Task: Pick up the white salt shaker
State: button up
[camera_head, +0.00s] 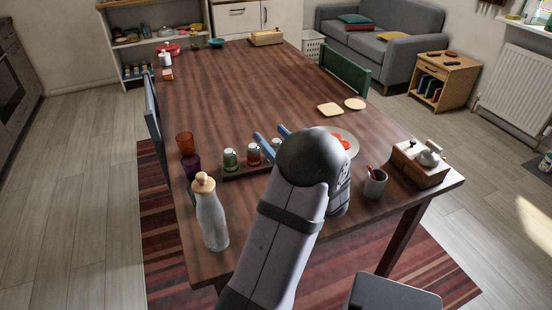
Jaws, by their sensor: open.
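My gripper (270,133) shows as two blue fingers, apart and empty, above the back of a small dark tray (236,175) on the wooden table. The tray holds a green jar (230,160), a red jar (253,155) and a third small jar (276,145), mostly hidden behind my fingers and arm. I cannot tell the third jar's colour. A small white container (167,60) stands at the far left end of the table, well away from my gripper. I cannot tell whether it or the third jar is the white salt shaker.
A bottle with a wooden stopper (211,218), an orange cup (185,143) and a purple cup (191,165) stand left of the tray. A grey cup (375,184) and a wooden box (420,165) are at right. The table's middle is clear.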

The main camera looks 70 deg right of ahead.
jog(key=shift+n+g, duration=0.3)
jog(key=shift+g, duration=0.3)
jog(key=f, duration=0.2)
jog(key=s+d+f, duration=0.1)
jog(key=f, duration=0.1)
jog(key=s+d+f, duration=0.1)
jog(key=f, duration=0.1)
jog(key=shift+s+d+f+b, duration=0.2)
jog(key=shift+d+f+b, duration=0.05)
jog(key=shift+f+b, duration=0.15)
jog(key=shift+w+f, duration=0.15)
jog(key=shift+f, duration=0.15)
jog(key=shift+f+p+x, duration=0.15)
jog(key=shift+p+x, duration=0.05)
jog(key=shift+x, duration=1.65)
jog(key=shift+f+p+x, duration=0.15)
jog(key=shift+x, duration=1.75)
jog(key=shift+a, duration=0.1)
jog(key=c, duration=1.2)
